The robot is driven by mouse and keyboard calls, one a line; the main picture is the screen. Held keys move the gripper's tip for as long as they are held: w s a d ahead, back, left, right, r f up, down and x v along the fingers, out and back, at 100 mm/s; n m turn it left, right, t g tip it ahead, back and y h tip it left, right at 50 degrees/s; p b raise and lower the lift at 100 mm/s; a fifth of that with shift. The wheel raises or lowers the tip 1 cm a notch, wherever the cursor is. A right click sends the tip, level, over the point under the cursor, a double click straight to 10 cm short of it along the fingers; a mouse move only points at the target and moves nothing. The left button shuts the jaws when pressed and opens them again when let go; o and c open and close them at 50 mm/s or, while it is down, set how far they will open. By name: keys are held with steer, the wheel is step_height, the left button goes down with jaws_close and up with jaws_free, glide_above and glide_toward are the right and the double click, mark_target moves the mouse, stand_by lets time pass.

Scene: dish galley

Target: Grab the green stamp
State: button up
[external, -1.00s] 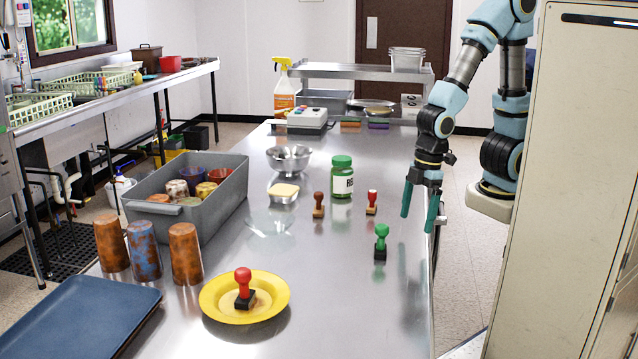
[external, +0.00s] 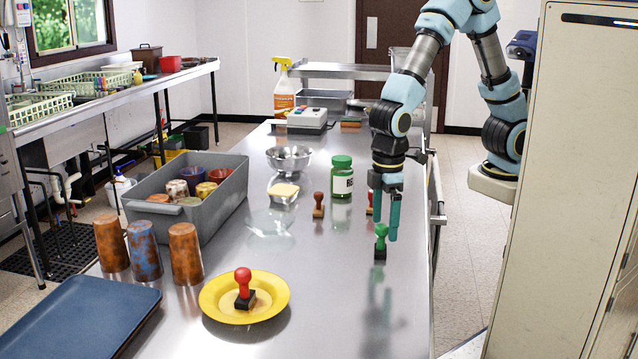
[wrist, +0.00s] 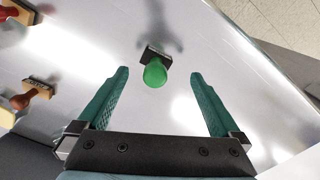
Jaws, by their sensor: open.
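The green stamp (external: 380,240) stands upright on the steel table, right of the middle, with a green knob and a dark base. In the wrist view the green stamp (wrist: 155,72) lies ahead of and between the two fingers, apart from both. My gripper (external: 385,225) points down with teal fingers just at and above the stamp in the external view. The gripper also shows in the wrist view (wrist: 157,75), open and empty. In the external view a finger stands close to the stamp's knob; I cannot tell the exact gap in depth.
A red-knobbed stamp (external: 369,203) is partly hidden behind my gripper. A yellow plate (external: 215,300) holds another red stamp (external: 243,285). The table front around the green stamp is clear.

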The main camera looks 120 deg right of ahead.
mark_target(381, 237)
steer(key=shift+d+f+p, duration=0.15)
steer(key=shift+f+p, duration=0.3)
steer(key=shift+f, duration=1.05)
steer(key=shift+d+f+p, duration=0.15)
steer(key=shift+f+p, duration=0.3)
steer(key=shift+f, duration=1.05)
steer(key=c, duration=1.4)
